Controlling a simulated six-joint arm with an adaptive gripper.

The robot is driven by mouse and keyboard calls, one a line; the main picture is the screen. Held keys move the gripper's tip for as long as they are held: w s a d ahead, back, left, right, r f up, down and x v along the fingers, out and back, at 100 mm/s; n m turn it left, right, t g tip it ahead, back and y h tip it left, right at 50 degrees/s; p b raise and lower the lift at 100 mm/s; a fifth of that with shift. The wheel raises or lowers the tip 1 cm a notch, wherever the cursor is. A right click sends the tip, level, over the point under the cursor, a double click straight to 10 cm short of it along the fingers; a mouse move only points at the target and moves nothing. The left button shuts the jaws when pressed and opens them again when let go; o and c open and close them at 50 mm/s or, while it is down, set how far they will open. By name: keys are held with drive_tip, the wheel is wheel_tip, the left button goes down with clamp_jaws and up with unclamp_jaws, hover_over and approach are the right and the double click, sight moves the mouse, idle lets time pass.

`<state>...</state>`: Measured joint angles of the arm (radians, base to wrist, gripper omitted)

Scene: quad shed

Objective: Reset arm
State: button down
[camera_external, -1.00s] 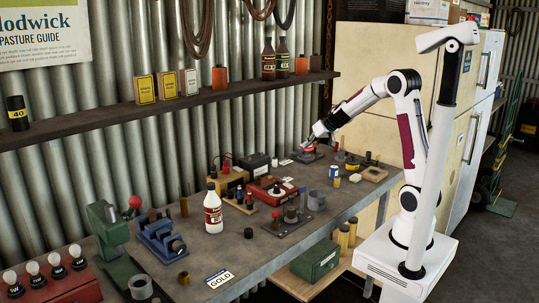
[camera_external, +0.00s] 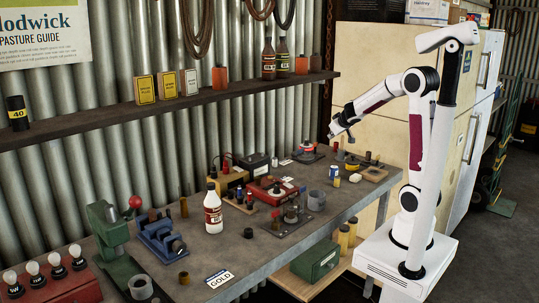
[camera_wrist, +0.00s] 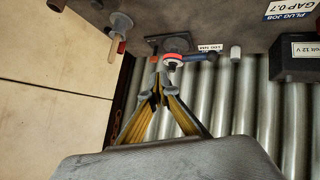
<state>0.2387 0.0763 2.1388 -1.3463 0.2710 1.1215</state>
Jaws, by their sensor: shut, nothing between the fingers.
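My gripper (camera_external: 338,133) is in the air above the back right of the workbench (camera_external: 258,256), pointing down, with nothing held. In the wrist view, the fingertips of my gripper (camera_wrist: 158,82) meet and are shut. A post stand with a red ring (camera_external: 307,149) sits on the bench at the back, to the left of and below my gripper. In the wrist view, the red and white ring (camera_wrist: 173,58) shows just beyond the fingertips, apparently apart from them.
A white bottle (camera_external: 213,210), a red box (camera_external: 271,189) and a blue vise (camera_external: 160,238) stand on the bench. A shelf (camera_external: 110,118) runs along the corrugated wall. A black battery (camera_wrist: 293,60) lies to the right in the wrist view. A tall cabinet (camera_external: 375,85) stands behind my arm.

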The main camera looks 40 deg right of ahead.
drive_tip(key=s+a+f+g, duration=0.1)
drive_tip(key=s+a+g, duration=0.1)
drive_tip(key=s, duration=0.7)
drive_tip(key=s+a+g, duration=0.2)
drive_tip(key=s+a, duration=0.1)
drive_tip(key=s, duration=0.5)
drive_tip(key=s+a+r+n+t+y, duration=0.1)
drive_tip(key=s+a+y, duration=0.4)
drive_tip(key=s+a, duration=0.8)
drive_tip(key=shift+a+r+n+y, duration=0.25)
drive_tip(key=shift+a+n+y, duration=0.05)
drive_tip(key=shift+a, duration=0.65)
idle(1.3)
